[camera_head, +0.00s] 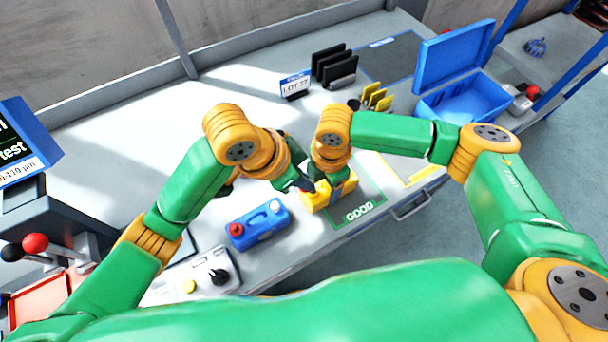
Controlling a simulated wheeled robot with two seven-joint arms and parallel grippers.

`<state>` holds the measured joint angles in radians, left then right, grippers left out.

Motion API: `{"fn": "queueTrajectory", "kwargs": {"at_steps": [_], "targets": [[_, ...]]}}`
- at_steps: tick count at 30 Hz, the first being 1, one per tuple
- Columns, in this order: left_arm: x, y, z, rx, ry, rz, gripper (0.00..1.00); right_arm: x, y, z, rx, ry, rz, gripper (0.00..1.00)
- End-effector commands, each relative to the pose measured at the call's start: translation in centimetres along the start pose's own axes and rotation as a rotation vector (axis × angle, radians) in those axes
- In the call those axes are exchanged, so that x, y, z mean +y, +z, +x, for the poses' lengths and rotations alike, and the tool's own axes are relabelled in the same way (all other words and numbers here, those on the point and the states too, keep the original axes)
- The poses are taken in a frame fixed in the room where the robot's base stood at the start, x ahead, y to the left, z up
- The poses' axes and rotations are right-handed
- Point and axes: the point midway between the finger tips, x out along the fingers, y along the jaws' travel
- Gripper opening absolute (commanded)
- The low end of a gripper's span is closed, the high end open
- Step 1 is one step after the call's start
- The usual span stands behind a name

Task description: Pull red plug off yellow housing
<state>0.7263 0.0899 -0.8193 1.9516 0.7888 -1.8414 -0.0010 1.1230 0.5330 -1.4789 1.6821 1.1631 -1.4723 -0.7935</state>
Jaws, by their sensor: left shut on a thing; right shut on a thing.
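The yellow housing (315,203) sits at the table's front edge, beside the green-outlined GOOD area. My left gripper (304,186) reaches in from the left and is shut at the left end of the housing. My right gripper (333,178) comes down from above and is shut on the right part of the housing. The wrists hide much of the contact, and I cannot tell whether plug and housing are apart.
A blue housing (262,226) with a red cap lies left of the yellow one. A control box (205,277) stands at the front edge. Black plates (335,66), yellow parts (376,98) and an open blue case (464,100) stand behind. The table's left middle is clear.

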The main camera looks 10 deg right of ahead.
Motion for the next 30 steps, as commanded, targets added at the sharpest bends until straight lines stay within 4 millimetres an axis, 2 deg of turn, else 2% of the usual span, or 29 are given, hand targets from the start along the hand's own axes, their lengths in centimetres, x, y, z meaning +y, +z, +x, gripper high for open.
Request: {"fn": "queueTrajectory", "kwargs": {"at_steps": [1,2,3,6,14,17,24,30], "targets": [[0.0,-2.4,-0.8,0.101,-0.01,0.012,0.0,-0.6,-0.6,0.5,0.01,-0.019,-0.016,0.0],[0.0,-2.4,-0.8,0.101,-0.01,0.012,0.0,-0.6,-0.6,0.5,0.01,-0.019,-0.016,0.0],[0.0,-2.4,-0.8,0.101,-0.01,0.012,0.0,-0.6,-0.6,0.5,0.011,-0.019,-0.016,0.72],[-0.1,-2.4,-0.8,0.101,-0.011,0.012,0.0,-0.7,-0.7,0.5,0.011,-0.019,-0.016,0.99],[-0.1,-2.4,-0.8,0.101,-0.012,0.012,0.0,-0.6,-0.7,0.2,0.013,-0.019,-0.017,1.0],[-0.1,-2.4,-0.8,0.1,-0.013,0.012,0.0,-0.5,-0.7,-1.1,0.013,-0.015,-0.017,1.0],[0.0,-2.3,-0.6,0.096,-0.009,0.011,0.0,-0.1,-0.5,-6.1,0.012,0.0,-0.013,1.0],[0.0,-2.0,-0.5,0.088,-0.007,0.009,0.0,-0.1,-0.3,-8.0,0.006,0.0,-0.007,1.0]]}}
